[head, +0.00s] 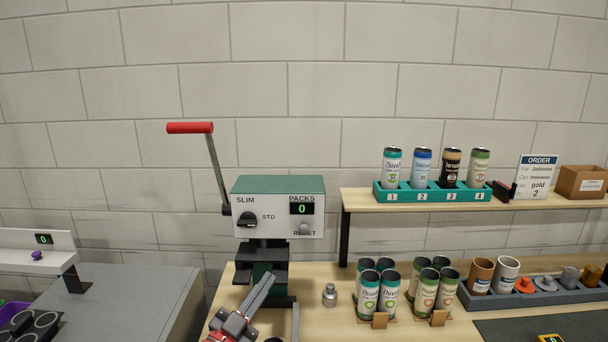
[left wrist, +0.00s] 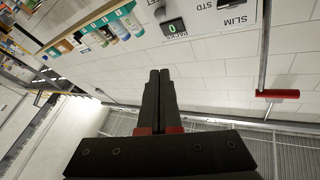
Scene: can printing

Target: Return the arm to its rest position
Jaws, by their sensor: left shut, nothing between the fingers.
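My left gripper (head: 262,288) is at the bottom of the head view, in front of the lower part of a machine. Its two fingers are together with nothing between them, as the left wrist view (left wrist: 159,80) also shows. The machine (head: 312,218) has a green top, a white front with a SLIM/STD knob, a PACKS display reading 0 and a RESET button. Its red-handled lever (head: 190,128) is raised at the left. The lever's red handle also shows in the left wrist view (left wrist: 278,94). My right gripper is not in view.
A shelf (head: 440,205) holds a teal rack (head: 436,195) with several cans, an order sign (head: 535,176) and a brown box (head: 581,182). Below stand grouped cans (head: 368,290), a small metal weight (head: 330,295) and a grey tray (head: 530,297). A grey surface (head: 140,300) is at left.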

